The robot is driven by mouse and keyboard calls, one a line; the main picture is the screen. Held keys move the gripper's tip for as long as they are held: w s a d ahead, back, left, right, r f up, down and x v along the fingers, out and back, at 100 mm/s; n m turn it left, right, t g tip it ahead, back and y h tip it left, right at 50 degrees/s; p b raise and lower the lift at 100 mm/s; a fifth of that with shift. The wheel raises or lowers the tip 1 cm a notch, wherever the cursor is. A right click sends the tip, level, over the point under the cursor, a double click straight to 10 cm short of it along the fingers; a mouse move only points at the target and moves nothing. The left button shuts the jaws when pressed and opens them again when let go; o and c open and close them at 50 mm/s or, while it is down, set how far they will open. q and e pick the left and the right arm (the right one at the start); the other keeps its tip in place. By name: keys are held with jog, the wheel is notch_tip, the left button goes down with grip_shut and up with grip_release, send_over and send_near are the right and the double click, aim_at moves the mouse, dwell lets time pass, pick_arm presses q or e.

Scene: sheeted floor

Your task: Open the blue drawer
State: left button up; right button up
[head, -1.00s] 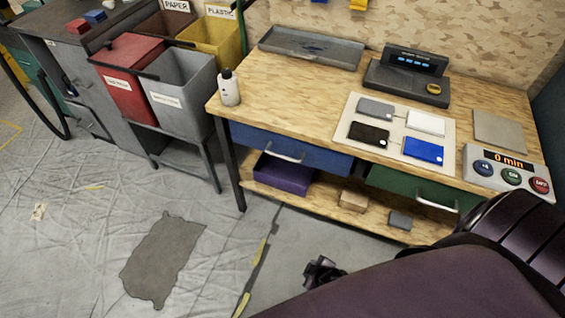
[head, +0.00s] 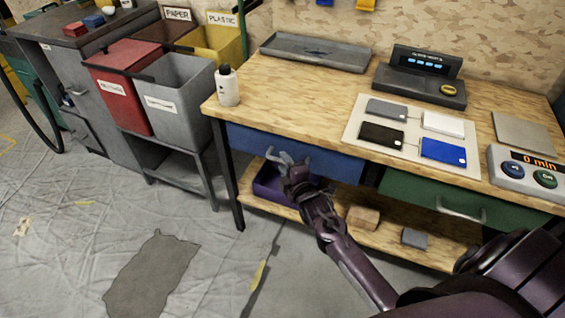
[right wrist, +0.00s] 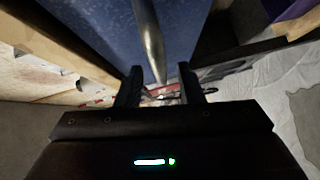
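The blue drawer (head: 335,162) is under the left part of the wooden workbench, and its front looks flush with the bench. Its pale metal handle (head: 272,154) is partly hidden by my right gripper (head: 288,166), which is at the handle. In the right wrist view the blue drawer front (right wrist: 95,25) fills the upper left. The handle bar (right wrist: 148,38) runs down toward the gap between my right fingers (right wrist: 160,88). The fingers are apart, with visible space beside the bar. My left gripper is not in view.
A green drawer (head: 415,192) is at the right under the bench. A purple bin (head: 268,186) and small boxes sit on the lower shelf. A white bottle (head: 228,88) stands at the bench's left corner. The floor in front is open.

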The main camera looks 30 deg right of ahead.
jog(key=shift+w+f, duration=0.15)
jog(key=shift+w, duration=0.8)
jog(key=shift+c, duration=0.4)
grip_shut()
